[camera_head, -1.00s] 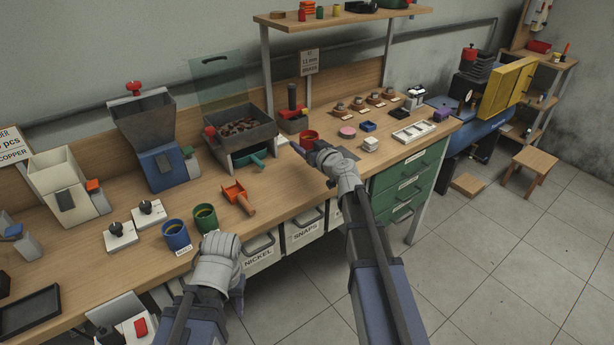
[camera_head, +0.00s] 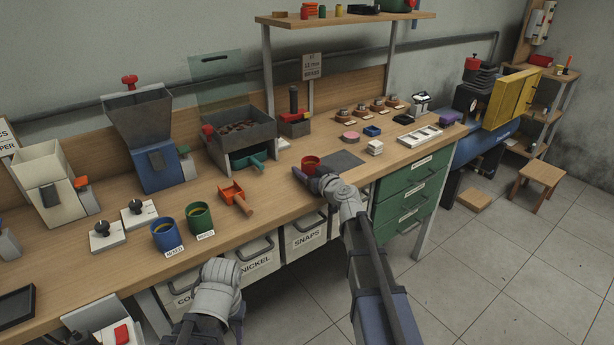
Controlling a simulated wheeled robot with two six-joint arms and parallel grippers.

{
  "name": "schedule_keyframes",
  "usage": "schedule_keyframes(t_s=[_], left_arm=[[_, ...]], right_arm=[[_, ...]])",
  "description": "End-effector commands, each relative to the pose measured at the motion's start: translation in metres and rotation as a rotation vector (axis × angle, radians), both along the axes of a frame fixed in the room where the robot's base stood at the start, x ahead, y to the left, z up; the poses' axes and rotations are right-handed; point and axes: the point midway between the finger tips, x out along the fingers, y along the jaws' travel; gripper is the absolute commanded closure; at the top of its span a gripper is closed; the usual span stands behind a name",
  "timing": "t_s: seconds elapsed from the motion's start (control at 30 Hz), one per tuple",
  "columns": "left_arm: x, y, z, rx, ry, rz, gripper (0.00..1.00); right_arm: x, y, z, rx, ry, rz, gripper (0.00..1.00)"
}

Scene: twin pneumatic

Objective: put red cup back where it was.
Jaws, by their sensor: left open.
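The red cup (camera_head: 310,162) is at the workbench's middle, just left of a dark grey mat (camera_head: 342,160). My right gripper (camera_head: 307,175) is at the cup, with a purple finger against its front left side. Its wrist hides the other finger, and the cup keeps its place in the gripper across the frames, so it looks held. I cannot tell whether the cup's base touches the bench. My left gripper (camera_head: 239,310) hangs low in front of the bench, away from the cup; it is open, mostly hidden behind its own wrist.
Blue (camera_head: 166,235) and green (camera_head: 199,217) cups stand near the front edge, left of an orange scoop (camera_head: 236,196). A grey bin (camera_head: 240,137) stands behind. Labelled drawers hang below the bench edge.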

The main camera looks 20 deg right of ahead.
Motion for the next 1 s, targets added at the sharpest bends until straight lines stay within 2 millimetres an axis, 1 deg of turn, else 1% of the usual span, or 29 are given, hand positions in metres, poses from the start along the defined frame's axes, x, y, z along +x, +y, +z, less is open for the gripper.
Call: schedule_keyframes(t_s=[0.2, 0.37, 0.4, 0.6, 0.63, 0.87, 0.97, 1.0], left_arm=[[0.0000, 0.0000, 0.0010, 0.000, 0.000, 0.000, 0.50], [0.0000, 0.0000, -0.0041, 0.000, 0.000, 0.000, 0.50], [0.0000, 0.0000, -0.0021, 0.000, 0.000, 0.000, 0.50], [0.0000, 0.0000, -0.0020, 0.000, 0.000, 0.000, 0.50], [0.0000, 0.0000, -0.0020, 0.000, 0.000, 0.000, 0.50], [0.0000, 0.0000, -0.0015, 0.000, 0.000, 0.000, 0.50], [0.0000, -0.0001, 0.0037, 0.000, 0.000, 0.000, 0.50], [0.0000, 0.0000, 0.0029, 0.000, 0.000, 0.000, 0.50]], right_arm=[[0.0001, -0.0001, 0.0010, 0.000, 0.000, 0.000, 0.93], [0.0000, -0.0001, -0.0041, 0.000, 0.000, 0.000, 0.93], [0.0000, 0.0000, -0.0021, 0.000, 0.000, 0.000, 0.26], [0.0001, 0.0000, -0.0020, 0.000, 0.000, 0.000, 0.04], [0.0001, 0.0000, -0.0020, 0.000, 0.000, 0.000, 0.01], [0.0000, 0.0000, -0.0015, 0.000, 0.000, 0.000, 0.01], [0.0001, 0.0000, 0.0037, 0.000, 0.000, 0.000, 0.01], [-0.0064, -0.0010, 0.0029, 0.000, 0.000, -0.001, 0.01]])
